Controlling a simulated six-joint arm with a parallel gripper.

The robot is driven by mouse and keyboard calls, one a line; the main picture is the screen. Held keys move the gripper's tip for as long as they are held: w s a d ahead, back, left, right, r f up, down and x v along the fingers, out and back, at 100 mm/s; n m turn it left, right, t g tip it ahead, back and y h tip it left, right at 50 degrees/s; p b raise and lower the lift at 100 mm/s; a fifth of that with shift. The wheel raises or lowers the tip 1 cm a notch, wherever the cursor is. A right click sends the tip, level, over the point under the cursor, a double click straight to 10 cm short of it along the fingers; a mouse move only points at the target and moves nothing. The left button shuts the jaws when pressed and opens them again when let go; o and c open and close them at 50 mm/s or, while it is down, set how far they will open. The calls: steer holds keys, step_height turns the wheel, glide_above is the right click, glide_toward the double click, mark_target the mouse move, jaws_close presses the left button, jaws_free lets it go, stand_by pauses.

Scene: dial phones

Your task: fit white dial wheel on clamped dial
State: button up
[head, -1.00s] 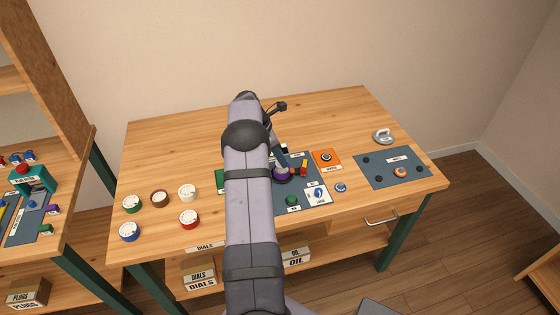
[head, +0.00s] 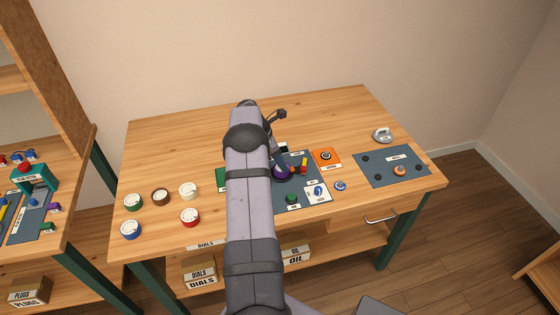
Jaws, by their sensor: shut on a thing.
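My gripper (head: 281,164) is over the grey-blue mat (head: 307,205) at the middle of the bench, mostly hidden behind my own arm. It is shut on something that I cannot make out. A purple round piece (head: 283,173) shows right at its tip; I cannot tell whether it is held or stands below. A white dial (head: 188,190) sits on the wood to the left of my arm. A small red and yellow part (head: 303,167) is just right of the purple piece. The clamped dial cannot be made out clearly.
Green (head: 133,201), brown (head: 161,196), blue (head: 130,229) and red (head: 190,216) dials stand around the white one. An orange plate (head: 326,157), a white card (head: 319,192) and a dark panel (head: 393,167) are on the right. The back of the bench is mostly clear.

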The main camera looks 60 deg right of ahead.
steer(key=o, duration=1)
steer(key=shift+s+a+f, duration=0.15)
steer(key=shift+a+f, duration=0.15)
steer(key=shift+f, duration=0.4)
steer(key=shift+r, duration=0.1)
steer(key=shift+d+r+p, duration=0.15)
steer(key=shift+r+p, duration=0.2)
steer(key=shift+r, duration=0.25)
steer(key=shift+w+r+b, duration=0.3)
steer(key=shift+w+b, duration=0.05)
steer(key=b+v, duration=0.2)
steer(key=v, duration=0.9)
steer(key=shift+r, duration=0.3)
steer(key=shift+d, duration=0.1)
